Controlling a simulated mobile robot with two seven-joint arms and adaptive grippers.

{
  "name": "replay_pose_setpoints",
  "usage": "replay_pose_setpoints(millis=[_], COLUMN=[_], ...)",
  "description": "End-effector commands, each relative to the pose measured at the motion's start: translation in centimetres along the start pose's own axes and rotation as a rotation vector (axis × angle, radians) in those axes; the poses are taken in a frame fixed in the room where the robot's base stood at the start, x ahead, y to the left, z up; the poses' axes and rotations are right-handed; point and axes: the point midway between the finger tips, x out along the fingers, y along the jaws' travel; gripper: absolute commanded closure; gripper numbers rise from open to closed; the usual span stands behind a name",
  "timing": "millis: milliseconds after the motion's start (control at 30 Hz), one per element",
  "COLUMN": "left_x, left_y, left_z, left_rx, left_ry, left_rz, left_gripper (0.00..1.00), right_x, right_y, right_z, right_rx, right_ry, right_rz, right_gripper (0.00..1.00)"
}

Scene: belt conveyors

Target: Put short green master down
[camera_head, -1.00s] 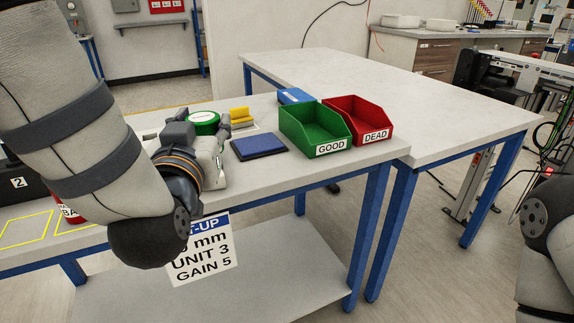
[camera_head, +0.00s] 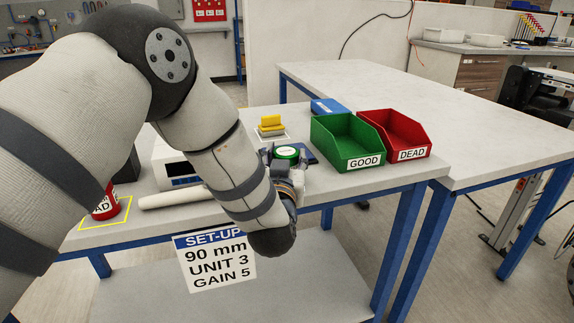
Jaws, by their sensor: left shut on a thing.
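The short green master (camera_head: 287,152) shows as a round green top with a pale rim in the head view. My left gripper (camera_head: 284,160) is shut on it, near the right part of the workbench (camera_head: 350,182). The gripper and wrist hide its lower side, so I cannot tell whether it touches the bench. A dark blue pad (camera_head: 309,155) is partly hidden behind the gripper. My right gripper is out of view.
The green GOOD bin (camera_head: 335,150) and red DEAD bin (camera_head: 402,152) stand to the right. Yellow blocks (camera_head: 271,122) and a blue box (camera_head: 327,107) are behind. A red can (camera_head: 106,206) stands at left inside a yellow outline. A set-up sign (camera_head: 215,262) hangs in front.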

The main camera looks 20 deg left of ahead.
Motion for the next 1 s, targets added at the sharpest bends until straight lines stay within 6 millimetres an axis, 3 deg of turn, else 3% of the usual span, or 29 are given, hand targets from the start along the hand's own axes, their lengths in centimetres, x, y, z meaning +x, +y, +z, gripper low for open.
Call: replay_pose_setpoints(millis=[33, 67, 433, 467, 533, 867, 1000], left_x=[0.0, 0.0, 0.0, -0.1, -0.1, -0.1, -2.0], left_y=[0.0, 0.0, 0.0, 0.0, 0.0, -0.1, 0.1], left_z=[1.7, 1.9, 2.0, 2.0, 2.0, 1.6, 1.3], left_rx=[0.002, 0.002, 0.0, 0.0, 0.0, -0.001, 0.0], left_ry=[-0.01, -0.008, 0.0, -0.001, -0.001, 0.0, 0.0], left_rz=[0.0, 0.0, 0.0, 0.0, 0.0, 0.0, 0.002], left_gripper=[0.93, 0.93, 0.93, 0.49, 0.35, 0.35, 0.35], right_x=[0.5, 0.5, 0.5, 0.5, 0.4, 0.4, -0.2], right_y=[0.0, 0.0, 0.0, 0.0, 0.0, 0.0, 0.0], right_z=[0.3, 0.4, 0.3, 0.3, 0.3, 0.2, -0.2], right_rx=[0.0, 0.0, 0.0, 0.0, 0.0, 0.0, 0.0], right_ry=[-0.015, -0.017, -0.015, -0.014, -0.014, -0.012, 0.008], right_rz=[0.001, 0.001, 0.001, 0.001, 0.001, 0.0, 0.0], right_gripper=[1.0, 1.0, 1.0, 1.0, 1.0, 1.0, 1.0])
